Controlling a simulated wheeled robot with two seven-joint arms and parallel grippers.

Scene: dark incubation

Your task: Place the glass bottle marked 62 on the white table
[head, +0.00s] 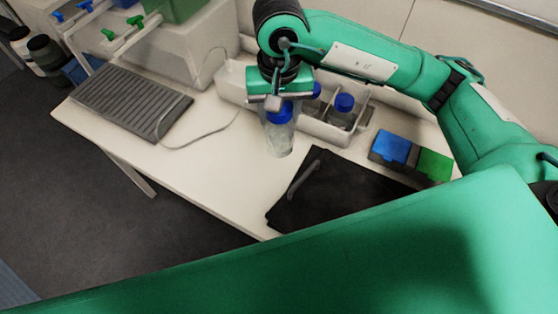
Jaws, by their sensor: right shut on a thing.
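My right gripper (273,103) points down over the white table (215,172) and is shut on a clear glass bottle with a blue cap (279,138). The bottle hangs roughly upright in front of the white bin. I cannot read a number on it, and I cannot tell whether its base touches the table. Another clear bottle with a blue cap (342,108) stands in the white bin (310,126), and a further blue cap shows just behind the gripper. My left gripper is not in view.
A black folded cloth or bag (335,192) lies to the right on the table. Blue (391,148) and green (434,165) boxes stand behind it. A grey ribbed device (130,100) with a cable is at the left. Bare table lies between device and black item.

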